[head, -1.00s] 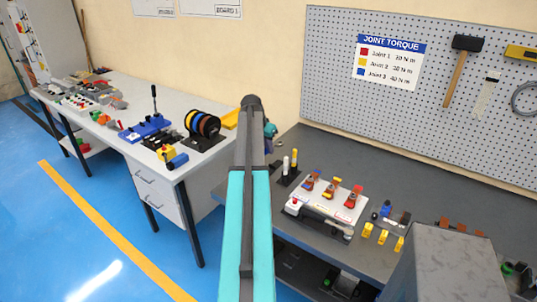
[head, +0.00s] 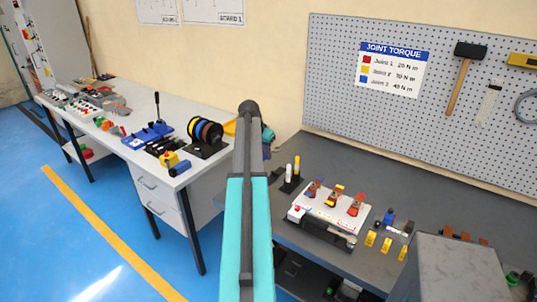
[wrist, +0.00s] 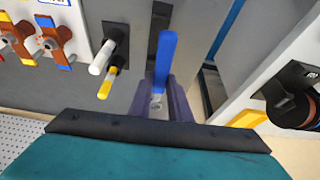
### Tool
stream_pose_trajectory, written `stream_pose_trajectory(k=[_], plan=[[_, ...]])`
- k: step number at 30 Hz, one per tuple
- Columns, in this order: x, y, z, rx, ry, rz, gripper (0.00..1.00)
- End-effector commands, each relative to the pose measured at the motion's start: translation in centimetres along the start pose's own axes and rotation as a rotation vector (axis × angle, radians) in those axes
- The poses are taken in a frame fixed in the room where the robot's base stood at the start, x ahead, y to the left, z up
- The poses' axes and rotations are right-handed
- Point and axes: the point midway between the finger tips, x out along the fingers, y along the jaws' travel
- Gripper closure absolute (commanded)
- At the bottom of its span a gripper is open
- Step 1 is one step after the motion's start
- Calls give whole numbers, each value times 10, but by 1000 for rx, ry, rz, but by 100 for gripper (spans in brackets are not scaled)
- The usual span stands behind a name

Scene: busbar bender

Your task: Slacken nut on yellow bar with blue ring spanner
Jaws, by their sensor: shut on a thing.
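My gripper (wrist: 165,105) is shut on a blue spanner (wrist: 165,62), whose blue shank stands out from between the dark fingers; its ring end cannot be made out. A white joint board (head: 325,222) on the grey bench carries three copper joints marked blue, yellow and red. The joint with the yellow bar (head: 337,189) is the middle one; its yellow end also shows at the left of the wrist view (wrist: 26,61). The gripper is apart from the board, beyond the tool holder.
A black holder (head: 288,184) with white and yellow handles stands left of the board. Yellow blocks (head: 386,244) and a large grey box (head: 445,270) are at its right. A second bench (head: 185,178) with spools stands at left, across a gap.

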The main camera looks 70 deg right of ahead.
Motion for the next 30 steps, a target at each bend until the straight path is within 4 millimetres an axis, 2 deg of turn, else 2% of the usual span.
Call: stream_pose_trajectory(k=[5,14,21,30], plan=[[-17,-36,32,-80,-2,-33,100],[-59,-110,108,-269,-9,-110,100],[-96,-161,179,-428,-14,-174,100],[-144,-210,273,-630,-16,-256,100]])
